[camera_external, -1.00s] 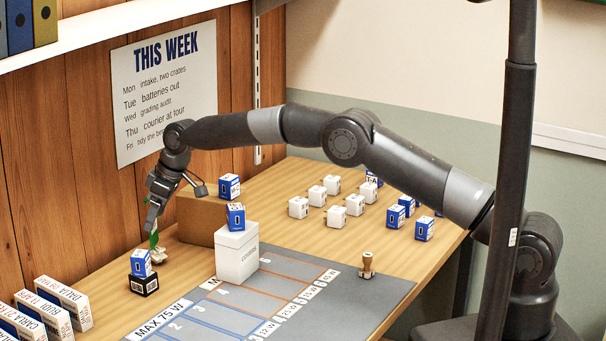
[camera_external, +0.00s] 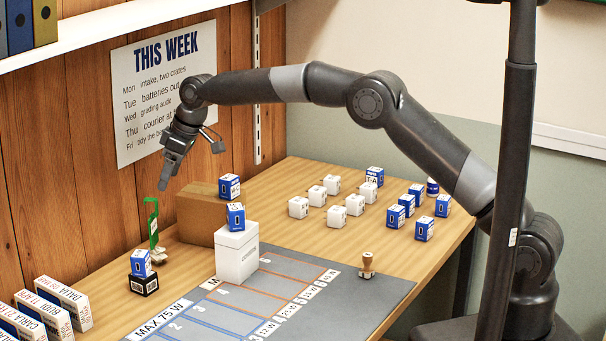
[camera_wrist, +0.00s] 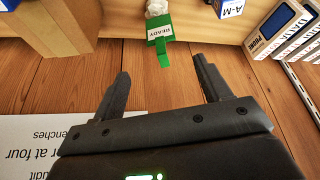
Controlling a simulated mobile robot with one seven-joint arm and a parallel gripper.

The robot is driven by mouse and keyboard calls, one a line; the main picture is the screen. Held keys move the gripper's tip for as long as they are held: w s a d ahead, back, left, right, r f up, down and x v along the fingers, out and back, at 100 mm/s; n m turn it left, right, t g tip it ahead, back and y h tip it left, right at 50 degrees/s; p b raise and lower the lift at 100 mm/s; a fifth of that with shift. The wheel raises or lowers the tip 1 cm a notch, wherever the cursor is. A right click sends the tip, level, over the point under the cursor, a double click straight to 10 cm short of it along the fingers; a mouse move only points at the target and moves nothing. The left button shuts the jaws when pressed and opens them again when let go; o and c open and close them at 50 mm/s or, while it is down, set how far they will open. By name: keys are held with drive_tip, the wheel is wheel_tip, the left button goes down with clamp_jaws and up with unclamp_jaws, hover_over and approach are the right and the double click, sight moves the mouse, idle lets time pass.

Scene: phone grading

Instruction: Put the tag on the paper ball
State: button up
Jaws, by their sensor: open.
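The green tag (camera_external: 152,221) stands upright at the back left of the table, with its lower end at the white crumpled paper ball (camera_external: 158,256). In the wrist view the tag (camera_wrist: 160,36) has a white label reading READY and meets the paper ball (camera_wrist: 157,8), which is cut by the top edge. Whether the tag rests on the ball or just behind it is hard to tell. My gripper (camera_external: 166,184) is open and empty, above the tag and apart from it. In the wrist view the open fingers (camera_wrist: 164,70) have nothing between them.
A black box with a blue-and-white box (camera_external: 141,263) on it stands in front of the ball. A cardboard box (camera_external: 200,212) is to the right, beside a white box (camera_external: 236,254). The wooden wall with a THIS WEEK sign (camera_external: 165,60) is close behind my gripper.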

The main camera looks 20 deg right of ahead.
drive_tip(key=d+r+m+t, duration=0.15)
drive_tip(key=d+r, duration=0.35)
drive_tip(key=d, duration=0.5)
drive_tip(key=d+r+m+h, duration=0.1)
drive_tip(key=d+r+m, duration=0.1)
drive_tip(key=d+r, duration=0.65)
drive_tip(key=d+r+m+t, duration=0.1)
drive_tip(key=d+r+m, duration=0.15)
drive_tip(key=d, duration=1.05)
drive_tip(key=s+d+r+m+t+h, duration=0.1)
drive_tip(key=s+d+m, duration=0.1)
drive_tip(key=s+d, duration=0.75)
drive_tip(key=s+d+m+h, duration=0.15)
drive_tip(key=s+d, duration=0.45)
drive_tip(key=d, duration=0.7)
drive_tip(key=s+d+f+m, duration=0.2)
drive_tip(key=s+d+f, duration=0.1)
drive_tip(key=s, duration=0.3)
drive_tip(key=s+d+f+m, duration=0.2)
drive_tip(key=s+d+f, duration=0.2)
drive_tip(key=s+d, duration=0.2)
drive_tip(key=shift+s, duration=0.5)
